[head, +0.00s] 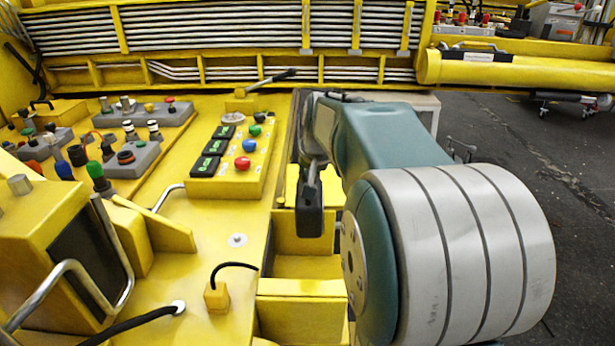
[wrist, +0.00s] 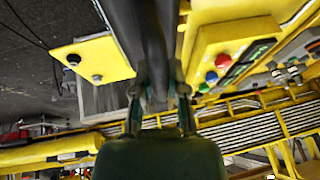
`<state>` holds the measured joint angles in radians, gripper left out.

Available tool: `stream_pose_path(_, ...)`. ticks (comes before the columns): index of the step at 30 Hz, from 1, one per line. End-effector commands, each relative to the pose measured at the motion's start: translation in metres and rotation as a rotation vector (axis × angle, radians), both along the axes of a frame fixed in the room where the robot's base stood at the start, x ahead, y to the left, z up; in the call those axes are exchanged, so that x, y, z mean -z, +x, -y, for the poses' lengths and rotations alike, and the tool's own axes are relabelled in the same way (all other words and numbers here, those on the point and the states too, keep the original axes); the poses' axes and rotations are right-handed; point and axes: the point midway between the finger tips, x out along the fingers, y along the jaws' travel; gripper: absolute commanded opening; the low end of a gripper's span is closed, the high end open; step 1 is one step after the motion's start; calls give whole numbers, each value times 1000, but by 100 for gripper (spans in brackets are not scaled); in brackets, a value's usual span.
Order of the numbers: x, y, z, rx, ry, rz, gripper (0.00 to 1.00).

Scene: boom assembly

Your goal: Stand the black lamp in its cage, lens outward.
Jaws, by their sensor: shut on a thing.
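My gripper (wrist: 160,84) is shut on a long black thing (wrist: 148,35), which I take for the lamp. It runs between the fingers to the top of the wrist view. In the head view a black block (head: 309,214) hangs at the end of my arm above an open yellow compartment, apart from its floor as far as I can tell. Its lens is not visible. A bent chrome tube frame (head: 72,268) around a dark panel on a yellow housing (head: 35,235) stands at the left and may be the cage; I cannot tell for sure.
A yellow button box (head: 236,165) with red, blue and green buttons lies left of my gripper. Grey control boxes (head: 130,160) stand farther left. A black cable with a yellow plug (head: 217,298) lies in front. Boom rails (head: 220,30) cross the back. Dark floor is open at the right.

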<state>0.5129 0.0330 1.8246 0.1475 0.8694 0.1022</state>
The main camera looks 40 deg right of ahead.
Motion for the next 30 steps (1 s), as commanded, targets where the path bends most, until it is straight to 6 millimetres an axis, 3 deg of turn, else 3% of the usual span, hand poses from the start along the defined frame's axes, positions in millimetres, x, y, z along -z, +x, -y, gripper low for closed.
stream_pose_path(3,-1,1,0,1,-2,5,0)
stream_pose_path(12,28,0,0,0,-2,2,0)
stream_pose_path(30,134,1,0,0,0,2,0)
